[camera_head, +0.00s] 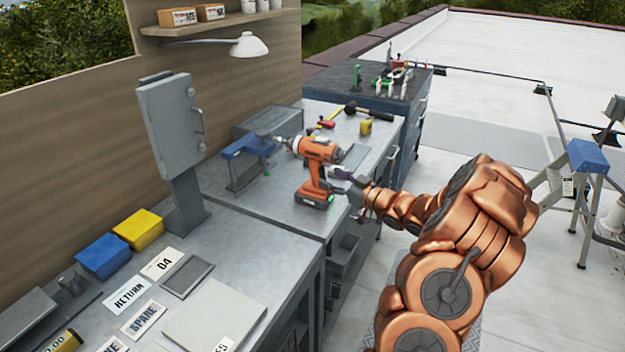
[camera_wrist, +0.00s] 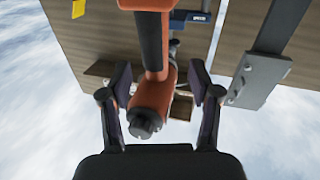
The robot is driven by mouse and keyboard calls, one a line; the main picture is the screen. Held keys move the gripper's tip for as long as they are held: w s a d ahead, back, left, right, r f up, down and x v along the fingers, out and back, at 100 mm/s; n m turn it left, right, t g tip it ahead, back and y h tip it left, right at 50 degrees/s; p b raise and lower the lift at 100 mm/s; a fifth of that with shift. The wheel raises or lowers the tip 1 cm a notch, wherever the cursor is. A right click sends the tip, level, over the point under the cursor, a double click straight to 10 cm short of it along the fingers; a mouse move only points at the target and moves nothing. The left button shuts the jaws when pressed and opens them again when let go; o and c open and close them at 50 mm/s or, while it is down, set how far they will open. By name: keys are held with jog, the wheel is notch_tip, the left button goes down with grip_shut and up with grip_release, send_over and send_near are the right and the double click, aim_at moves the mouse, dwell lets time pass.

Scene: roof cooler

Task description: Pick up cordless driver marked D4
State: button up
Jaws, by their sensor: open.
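An orange and black cordless driver (camera_head: 320,150) stands upright on its battery base on the grey bench, its chuck pointing left. No D4 mark can be read on it. My gripper (camera_head: 345,176) is just right of the driver, close to its handle and body. In the wrist view, the driver (camera_wrist: 155,92) lies between the two spread fingers of my gripper (camera_wrist: 160,86), with its dark rear end towards the camera. Gaps show on both sides of it. A white card reading D4 (camera_head: 163,263) lies on the nearer bench.
A blue vise (camera_head: 247,147) stands just left of the driver. A hammer (camera_head: 368,112) and a yellow tape measure (camera_head: 366,128) lie beyond. Blue (camera_head: 102,256) and yellow bins (camera_head: 138,229) sit at left.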

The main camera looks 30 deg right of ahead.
aim_at(323, 173)
jog(key=shift+d+p+x, duration=0.15)
jog(key=shift+p+x, duration=0.3)
jog(key=shift+x, duration=0.55)
jog(key=shift+d+p+x, duration=0.15)
jog(key=shift+p+x, duration=0.25)
jog(key=shift+x, duration=0.65)
jog(key=shift+f+p+x, duration=0.25)
jog(key=shift+p+x, duration=0.05)
jog(key=shift+x, duration=1)
grip_shut()
